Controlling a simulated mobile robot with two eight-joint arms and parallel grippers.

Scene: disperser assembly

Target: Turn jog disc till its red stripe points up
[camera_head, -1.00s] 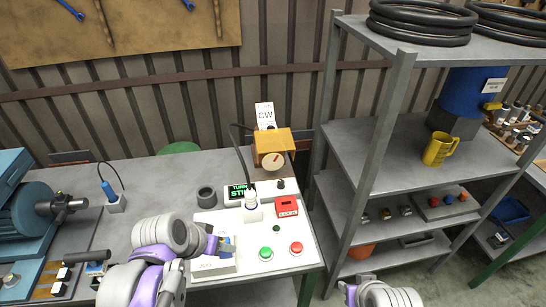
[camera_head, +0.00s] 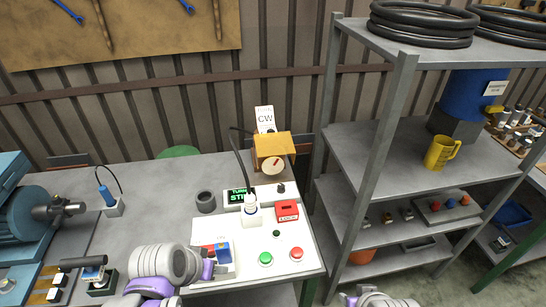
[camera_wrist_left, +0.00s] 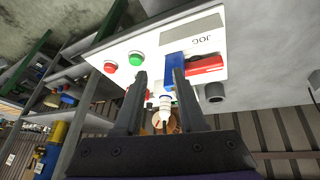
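The jog disc (camera_head: 271,168) is a pale round disc on the front of an orange box (camera_head: 287,146) at the back of the table. Its small red stripe appears to lean up and right, but it is too small to judge exactly. A card marked CW (camera_head: 265,115) stands behind it. A blue JOG block (camera_head: 223,251) sits on a white panel and also shows in the left wrist view (camera_wrist_left: 174,67). My left gripper (camera_wrist_left: 160,72) is open and empty, its fingertips close to the blue block; contact is unclear. My right gripper is not visible.
A metal shelf (camera_head: 352,150) borders the right side.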

